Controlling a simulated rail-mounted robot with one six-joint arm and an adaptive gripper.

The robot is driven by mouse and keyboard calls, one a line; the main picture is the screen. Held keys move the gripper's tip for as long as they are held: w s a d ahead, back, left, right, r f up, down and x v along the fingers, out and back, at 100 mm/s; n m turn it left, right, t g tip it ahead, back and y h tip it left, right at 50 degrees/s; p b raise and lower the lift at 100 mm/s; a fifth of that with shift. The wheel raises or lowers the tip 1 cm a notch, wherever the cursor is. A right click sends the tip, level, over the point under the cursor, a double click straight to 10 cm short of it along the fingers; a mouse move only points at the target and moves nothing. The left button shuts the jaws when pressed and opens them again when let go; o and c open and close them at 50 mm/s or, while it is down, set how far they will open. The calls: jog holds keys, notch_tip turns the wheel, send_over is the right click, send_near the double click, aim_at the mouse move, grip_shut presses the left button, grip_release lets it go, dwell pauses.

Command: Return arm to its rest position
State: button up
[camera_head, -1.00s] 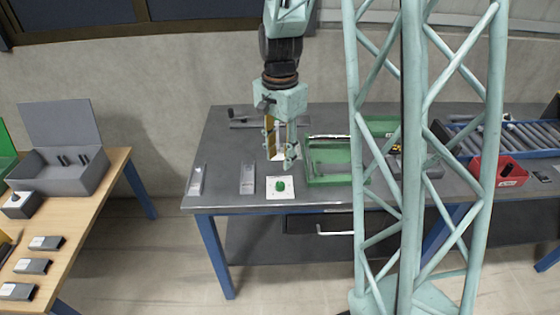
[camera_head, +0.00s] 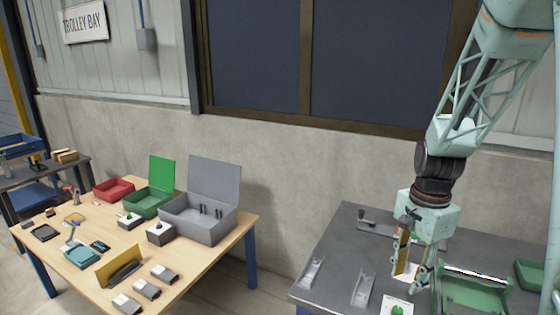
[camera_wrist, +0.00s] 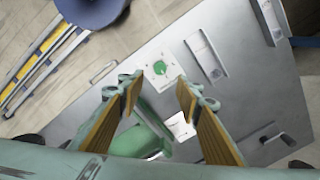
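My gripper (camera_head: 410,275) hangs from the arm above the grey metal table (camera_head: 335,275), fingers pointing down. In the wrist view its two orange-brown finger pads (camera_wrist: 158,90) stand apart with nothing held between them. Below and beyond the fingertips, a white square plate with a green knob (camera_wrist: 160,67) lies on the table. The same green knob (camera_head: 397,310) shows at the bottom edge of the head view. The arm comes down from the upper right.
A green tray (camera_head: 475,295) stands right of the gripper. Flat metal pieces (camera_head: 362,288) lie to its left. A wooden table (camera_head: 205,262) at left carries a grey open-lidded box (camera_head: 200,220), a green box (camera_head: 148,203) and a red bin (camera_head: 113,189). A floor gap separates the tables.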

jog(key=s+a+r+n+t, duration=0.1)
jog(key=s+a+r+n, duration=0.4)
jog(key=r, duration=0.4)
jog(key=s+a+r+n+t, duration=0.1)
jog(key=s+a+r+n, duration=0.1)
jog(key=s+a+r, duration=0.45)
jog(key=s+a+r+n+t, duration=0.1)
jog(key=s+r+n, duration=0.3)
jog(key=s, duration=0.4)
jog(key=s+a+r+n+t, duration=0.1)
jog(key=s+a+r+n, duration=0.2)
jog(key=s, duration=0.6)
jog(key=shift+s+a+r+n, duration=0.25)
jog(key=shift+r+n, duration=0.15)
jog(key=shift+r, duration=0.25)
